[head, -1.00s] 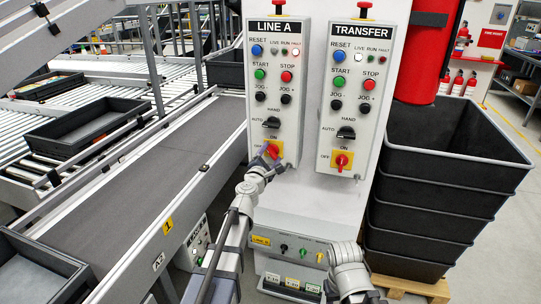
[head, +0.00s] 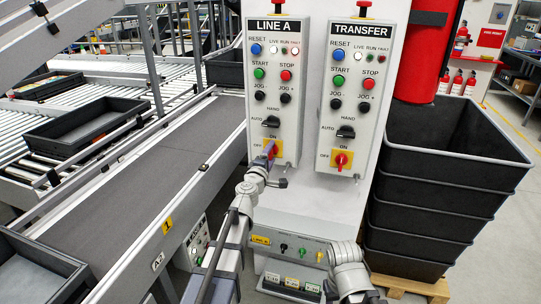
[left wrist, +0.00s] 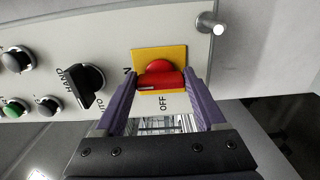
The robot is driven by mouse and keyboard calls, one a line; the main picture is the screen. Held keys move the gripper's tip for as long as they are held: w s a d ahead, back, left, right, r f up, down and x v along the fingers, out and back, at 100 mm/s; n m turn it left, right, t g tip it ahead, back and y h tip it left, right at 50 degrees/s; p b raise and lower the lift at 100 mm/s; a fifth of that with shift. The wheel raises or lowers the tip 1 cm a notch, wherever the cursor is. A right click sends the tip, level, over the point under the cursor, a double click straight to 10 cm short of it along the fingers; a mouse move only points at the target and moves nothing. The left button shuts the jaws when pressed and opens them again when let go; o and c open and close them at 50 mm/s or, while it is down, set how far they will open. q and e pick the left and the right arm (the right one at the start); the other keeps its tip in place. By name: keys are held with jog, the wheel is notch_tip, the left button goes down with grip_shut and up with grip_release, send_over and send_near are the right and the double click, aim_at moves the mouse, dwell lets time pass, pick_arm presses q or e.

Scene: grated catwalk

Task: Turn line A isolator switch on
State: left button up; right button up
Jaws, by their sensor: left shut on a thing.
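The line A isolator switch (left wrist: 160,79) is a red knob on a yellow plate, low on the LINE A panel (head: 273,88). In the left wrist view its bar lies toward the ON side, with its pale mark at that end; the OFF label is below. My left gripper (head: 270,150) is at the switch in the head view, partly covering it. In the left wrist view its purple fingers (left wrist: 160,85) stand on either side of the red knob, shut on it. My right gripper is not visible.
A TRANSFER panel (head: 343,95) with its own red isolator (head: 340,160) is close on the right. A black selector (head: 271,122) sits just above the switch. A conveyor (head: 150,170) is at left, stacked black bins (head: 425,230) at right.

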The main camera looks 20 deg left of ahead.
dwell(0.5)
pick_arm(q)
jog(key=o, duration=1.3)
jog(key=shift+s, duration=0.1)
jog(key=s, duration=0.7)
jog(key=shift+s+a, duration=0.1)
jog(key=shift+s, duration=0.25)
